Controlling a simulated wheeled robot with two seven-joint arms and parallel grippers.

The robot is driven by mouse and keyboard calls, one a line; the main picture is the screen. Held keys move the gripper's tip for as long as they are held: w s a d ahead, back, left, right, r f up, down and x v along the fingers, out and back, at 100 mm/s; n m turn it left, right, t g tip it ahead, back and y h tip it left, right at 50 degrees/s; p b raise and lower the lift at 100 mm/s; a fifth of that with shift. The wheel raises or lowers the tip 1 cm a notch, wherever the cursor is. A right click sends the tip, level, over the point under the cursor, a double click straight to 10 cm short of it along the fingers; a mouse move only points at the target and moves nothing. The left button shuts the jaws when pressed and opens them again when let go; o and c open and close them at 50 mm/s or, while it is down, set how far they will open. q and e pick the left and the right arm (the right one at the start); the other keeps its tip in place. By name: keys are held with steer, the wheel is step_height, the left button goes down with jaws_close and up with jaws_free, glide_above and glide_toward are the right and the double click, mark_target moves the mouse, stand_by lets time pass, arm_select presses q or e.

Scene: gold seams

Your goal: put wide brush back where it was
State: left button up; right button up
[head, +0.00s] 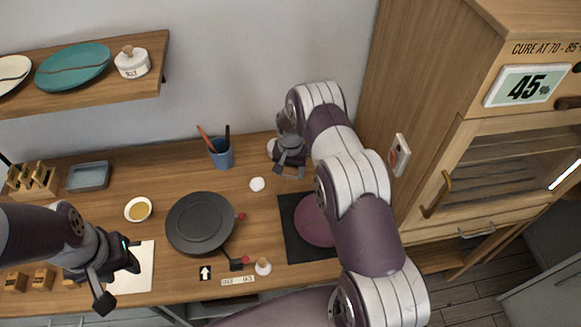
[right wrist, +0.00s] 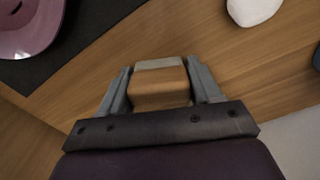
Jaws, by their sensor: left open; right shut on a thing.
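My right gripper (head: 288,172) is at the back of the wooden worktop, right of the blue cup. In the right wrist view, the right gripper (right wrist: 162,88) is shut on a tan wooden block with a pale grey band, which looks like the wide brush (right wrist: 160,85). Its lower end is hidden, and I cannot tell whether it touches the worktop. In the head view I cannot make the brush out. My left gripper (head: 118,280) is open and empty at the front left, by a white sheet (head: 144,262).
The worktop holds a blue cup with tools (head: 221,157), a dark round turntable (head: 200,222), a small yellow-filled bowl (head: 138,209), a white lump (head: 257,184) and a purple plate (head: 313,222) on a dark mat (head: 290,240). A wooden cabinet (head: 425,130) stands right; a shelf (head: 130,93) hangs left.

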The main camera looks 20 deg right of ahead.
steer(key=shift+f, duration=0.15)
steer(key=o, duration=0.5)
steer(key=shift+s, duration=0.1)
steer(key=o, duration=0.4)
steer(key=shift+o, duration=0.2)
